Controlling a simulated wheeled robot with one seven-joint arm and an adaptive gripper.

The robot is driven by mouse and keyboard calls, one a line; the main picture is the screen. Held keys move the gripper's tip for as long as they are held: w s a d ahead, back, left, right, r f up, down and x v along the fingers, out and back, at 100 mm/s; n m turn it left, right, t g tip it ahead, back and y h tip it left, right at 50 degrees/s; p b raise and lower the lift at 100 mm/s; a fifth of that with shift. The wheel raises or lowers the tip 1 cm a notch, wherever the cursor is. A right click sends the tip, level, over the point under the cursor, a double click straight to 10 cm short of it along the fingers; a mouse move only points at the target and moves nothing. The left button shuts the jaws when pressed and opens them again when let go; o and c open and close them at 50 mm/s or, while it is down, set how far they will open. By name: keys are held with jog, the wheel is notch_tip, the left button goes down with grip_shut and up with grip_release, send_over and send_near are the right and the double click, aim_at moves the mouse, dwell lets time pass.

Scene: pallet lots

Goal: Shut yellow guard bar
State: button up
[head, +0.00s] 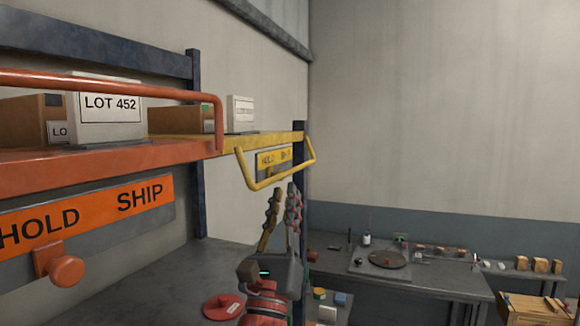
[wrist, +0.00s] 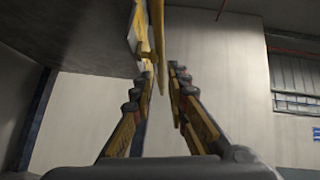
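The yellow guard bar (head: 302,171) hangs in front of the yellow shelf edge (head: 226,146), its long rail sloping out below the edge. In the wrist view the bar (wrist: 161,45) appears as a narrow yellow strip reaching down into the gap between the fingertips. My gripper (head: 284,192) is just below the bar's rail, fingers pointing up. Its fingers are apart in the wrist view (wrist: 157,85), with no clear contact on the bar. A yellow HOLD/SHIP plate (head: 273,159) sits behind the bar.
An orange shelf (head: 125,157) with a raised orange bar (head: 150,92) is at the left, bearing a LOT 452 box (head: 104,108). A dark blue post (head: 299,140) stands right behind my gripper. A workbench (head: 430,275) is at the right. Open air lies right of the yellow bar.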

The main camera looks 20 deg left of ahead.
aim_at(290, 172)
jog(key=x, duration=0.7)
jog(key=shift+c, duration=0.6)
grip_shut()
